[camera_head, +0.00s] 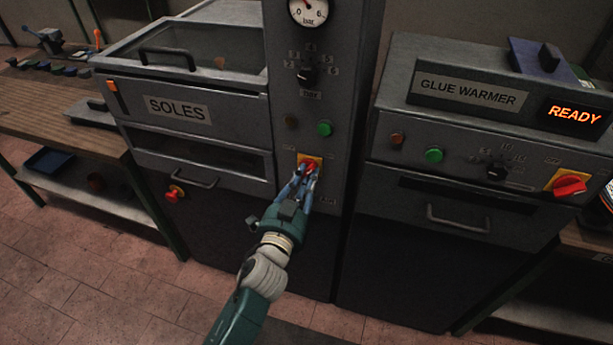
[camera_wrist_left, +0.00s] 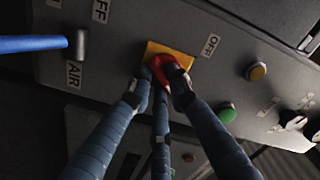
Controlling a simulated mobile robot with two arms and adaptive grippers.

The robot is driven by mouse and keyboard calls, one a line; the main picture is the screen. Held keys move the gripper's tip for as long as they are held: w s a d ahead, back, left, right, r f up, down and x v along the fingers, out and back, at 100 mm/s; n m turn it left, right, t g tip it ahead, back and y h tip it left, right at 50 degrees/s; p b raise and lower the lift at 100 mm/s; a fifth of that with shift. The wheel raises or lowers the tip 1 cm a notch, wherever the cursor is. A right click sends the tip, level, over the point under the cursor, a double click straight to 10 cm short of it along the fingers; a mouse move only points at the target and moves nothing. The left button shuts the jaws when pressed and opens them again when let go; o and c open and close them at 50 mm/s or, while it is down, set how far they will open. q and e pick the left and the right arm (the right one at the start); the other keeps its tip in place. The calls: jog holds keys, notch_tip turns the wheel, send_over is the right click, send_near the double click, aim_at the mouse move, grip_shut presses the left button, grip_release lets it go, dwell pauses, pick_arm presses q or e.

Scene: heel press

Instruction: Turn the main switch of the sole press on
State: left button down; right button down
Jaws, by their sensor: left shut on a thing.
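The main switch, a red knob on a yellow plate (camera_head: 312,160), sits on the grey front of the sole press (camera_head: 345,100), below a green button. My left gripper (camera_head: 304,172) is at the switch, its blue-grey fingers closed around the red knob. In the left wrist view the red knob (camera_wrist_left: 166,68) shows between the fingertips, in front of the yellow plate (camera_wrist_left: 152,49) with an OFF label beside it. The fingers cover part of the knob, so I cannot tell its exact angle. My right gripper is not in view.
The glue warmer (camera_head: 460,90), with a lit READY display and its own red switch (camera_head: 570,185), stands to the right. The SOLES cabinet (camera_head: 180,110) with bar handles stands to the left. A workbench (camera_head: 50,110) is at far left. Floor in front is clear.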

pick_arm(q)
jog(key=shift+m, duration=0.6)
jog(key=c, duration=1.6)
grip_release()
jog(key=shift+c, duration=0.2)
jog(key=v, duration=1.2)
